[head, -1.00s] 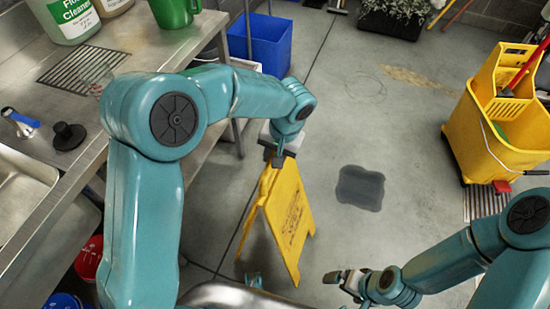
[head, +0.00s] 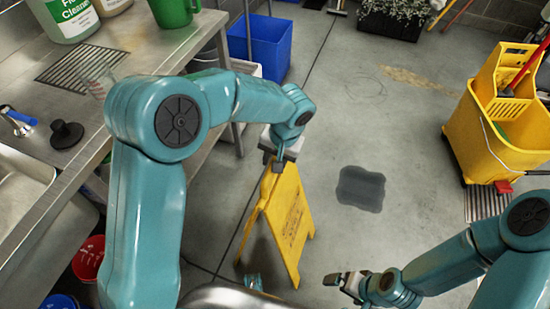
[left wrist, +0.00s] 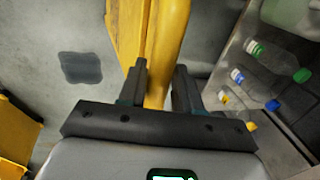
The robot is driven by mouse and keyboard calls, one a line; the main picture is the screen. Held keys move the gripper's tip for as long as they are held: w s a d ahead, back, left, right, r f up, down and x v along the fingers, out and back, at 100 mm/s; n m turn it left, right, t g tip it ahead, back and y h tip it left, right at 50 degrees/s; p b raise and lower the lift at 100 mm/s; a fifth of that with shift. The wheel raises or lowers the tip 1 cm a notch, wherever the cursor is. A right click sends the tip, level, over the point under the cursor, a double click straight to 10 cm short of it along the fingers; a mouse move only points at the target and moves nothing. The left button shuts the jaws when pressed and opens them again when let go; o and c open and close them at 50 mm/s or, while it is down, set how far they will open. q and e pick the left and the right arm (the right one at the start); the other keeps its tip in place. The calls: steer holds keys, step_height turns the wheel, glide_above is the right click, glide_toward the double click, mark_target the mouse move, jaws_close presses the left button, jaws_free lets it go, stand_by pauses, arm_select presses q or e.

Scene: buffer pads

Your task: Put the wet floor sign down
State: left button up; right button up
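The yellow wet floor sign (head: 288,222) stands spread like an A, with its lower edges apparently on the grey floor. My left gripper (head: 271,163) is at its top edge. In the left wrist view the sign's yellow top (left wrist: 160,75) passes between the two fingers of my left gripper (left wrist: 160,85). A gap shows beside the right finger, so the fingers look open around the top. My right gripper (head: 342,281) is low at the bottom centre, apart from the sign; its finger opening is unclear. A dark wet patch (head: 361,188) lies right of the sign.
A yellow mop bucket (head: 500,140) stands at the right. A steel counter (head: 120,110) runs along the left, with a blue bin (head: 262,45) beyond it. A planter (head: 392,20) is at the back. The floor around the patch is clear.

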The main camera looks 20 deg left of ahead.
arm_select(q)
steer(key=shift+o, duration=1.2)
steer(key=shift+a+f, duration=0.1)
steer(key=shift+r+p, duration=0.35)
steer(key=shift+r, duration=0.1)
steer(key=shift+w+r+p, duration=0.1)
steer(key=shift+r+p, duration=0.5)
steer(key=shift+r, duration=0.05)
step_height(320, 180, up, 11)
steer(key=d+p, duration=0.1)
steer(key=d, duration=0.1)
steer(key=shift+d, duration=0.15)
